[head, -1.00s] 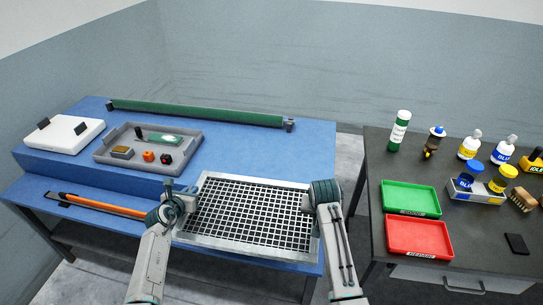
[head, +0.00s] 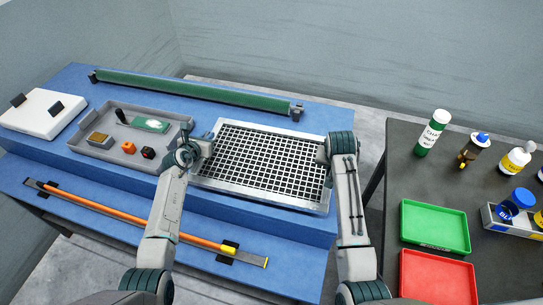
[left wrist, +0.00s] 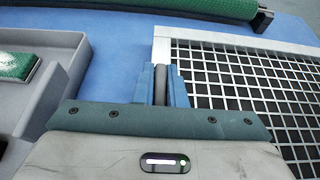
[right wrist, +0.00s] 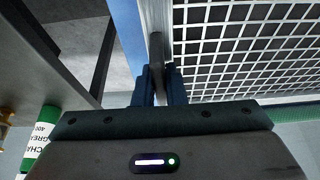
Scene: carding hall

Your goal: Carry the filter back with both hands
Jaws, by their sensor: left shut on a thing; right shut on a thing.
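The filter (head: 262,160) is a flat metal frame with a white square grid. It lies roughly level over the upper blue bench top, right of the grey tray; I cannot tell whether it touches the bench. My left gripper (head: 203,149) is shut on its left side, and my right gripper (head: 327,153) is shut on its right side. In the left wrist view, the left fingers (left wrist: 161,86) close on a dark grip beside the frame (left wrist: 250,85). In the right wrist view, the right fingers (right wrist: 158,86) do the same at the other side (right wrist: 240,45).
A green roller (head: 190,90) lies along the bench's back. The grey tray (head: 115,109) holds small parts and a green brush. A white box (head: 32,113) stands far left. An orange-handled bar (head: 140,222) lies on the lower step. A dark table (head: 400,165) with green and red trays stands right.

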